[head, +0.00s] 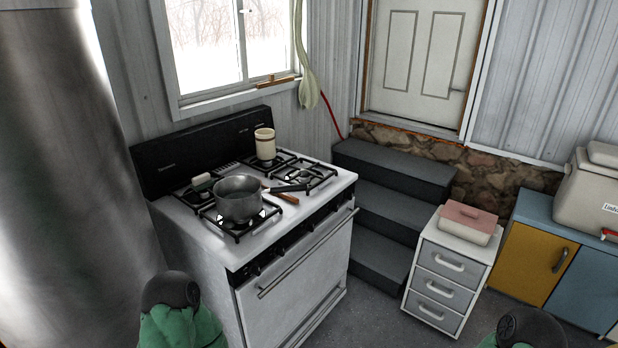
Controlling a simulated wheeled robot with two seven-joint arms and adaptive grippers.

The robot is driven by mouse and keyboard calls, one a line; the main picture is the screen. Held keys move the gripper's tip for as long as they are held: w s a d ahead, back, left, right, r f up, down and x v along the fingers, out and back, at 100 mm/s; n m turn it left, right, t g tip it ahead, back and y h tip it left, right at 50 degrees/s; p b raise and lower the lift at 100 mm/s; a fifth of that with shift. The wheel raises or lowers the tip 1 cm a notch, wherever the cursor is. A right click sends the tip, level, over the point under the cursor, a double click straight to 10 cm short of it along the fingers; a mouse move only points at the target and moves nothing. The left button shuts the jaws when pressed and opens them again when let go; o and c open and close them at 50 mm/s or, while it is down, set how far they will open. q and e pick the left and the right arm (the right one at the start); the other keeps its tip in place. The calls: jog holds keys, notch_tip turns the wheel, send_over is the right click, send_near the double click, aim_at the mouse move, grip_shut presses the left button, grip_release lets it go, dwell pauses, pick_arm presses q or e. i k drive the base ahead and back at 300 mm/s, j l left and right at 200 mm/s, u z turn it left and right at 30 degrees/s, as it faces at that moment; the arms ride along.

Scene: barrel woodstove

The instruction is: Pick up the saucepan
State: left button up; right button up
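The saucepan (238,201) is a grey metal pot standing upright on the front left burner of the white stove (295,285). Its dark handle (290,187) points to the right across the stove top. The inside of the pot looks empty from here. Parts of my arms show at the bottom edge, in green and dark grey, well apart from the saucepan. Neither of my grippers is in view.
A cream crock (265,144) stands at the back of the stove. A small block-like item (201,182) and a brown-handled utensil (286,198) lie near the pan. Grey steps (385,205) and a drawer unit (441,285) stand to the right. A large metal cylinder (60,180) fills the left.

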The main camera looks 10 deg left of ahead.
aim_at(238, 197)
jog(key=i+l, duration=0.15)
jog(key=i, duration=0.25)
jog(key=i+l+z, duration=0.1)
jog(key=i, duration=0.3)
jog(key=i+l, duration=0.2)
jog(key=i, duration=0.2)
